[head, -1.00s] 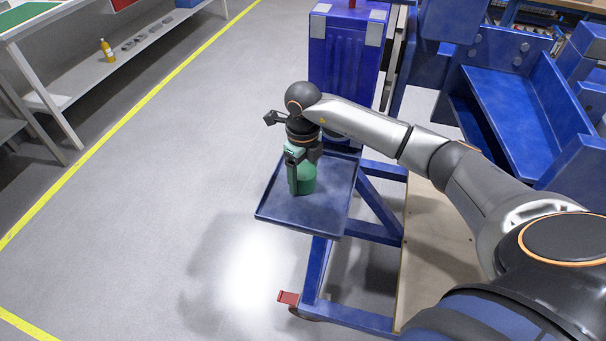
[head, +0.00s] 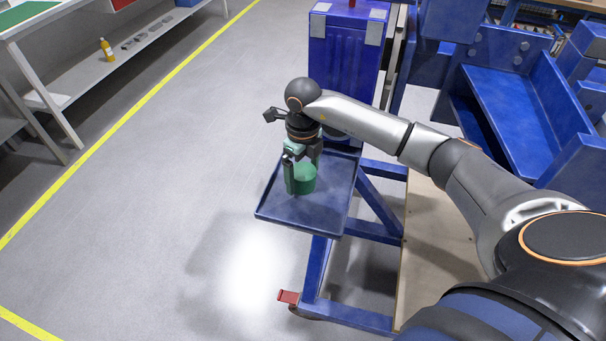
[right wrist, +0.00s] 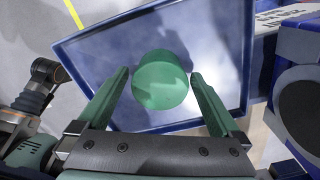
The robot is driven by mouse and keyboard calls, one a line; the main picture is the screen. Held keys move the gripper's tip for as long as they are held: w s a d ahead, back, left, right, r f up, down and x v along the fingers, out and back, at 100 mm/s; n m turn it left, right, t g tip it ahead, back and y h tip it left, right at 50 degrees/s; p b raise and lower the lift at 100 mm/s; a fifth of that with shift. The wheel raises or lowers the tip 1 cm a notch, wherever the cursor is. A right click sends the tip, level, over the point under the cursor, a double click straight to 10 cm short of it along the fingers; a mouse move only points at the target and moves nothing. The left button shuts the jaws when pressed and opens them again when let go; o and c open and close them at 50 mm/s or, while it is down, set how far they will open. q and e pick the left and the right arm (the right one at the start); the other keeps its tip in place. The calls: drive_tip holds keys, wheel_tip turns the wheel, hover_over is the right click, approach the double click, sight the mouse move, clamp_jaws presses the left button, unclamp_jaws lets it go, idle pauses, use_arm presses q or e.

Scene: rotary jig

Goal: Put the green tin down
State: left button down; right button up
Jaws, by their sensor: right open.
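The green tin (head: 306,183) stands upright on the blue tray (head: 300,211). In the right wrist view the tin (right wrist: 160,80) sits on the tray (right wrist: 90,62) with its round top showing. My right gripper (head: 301,180) is just above and around the tin in the head view. In the right wrist view its fingers (right wrist: 159,82) are spread, one on each side, with a gap between each finger and the tin. The gripper is open and holds nothing.
The tray is fixed to a blue frame (head: 317,275) with a red pedal-like part (head: 288,296) low down. A tall blue cabinet (head: 342,60) stands behind the tray. Bare tray surface lies in front of the tin. Open floor lies to the left.

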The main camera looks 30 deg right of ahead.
sight(303, 171)
wheel_tip(303, 171, up, 11)
idle(0.3)
idle(0.5)
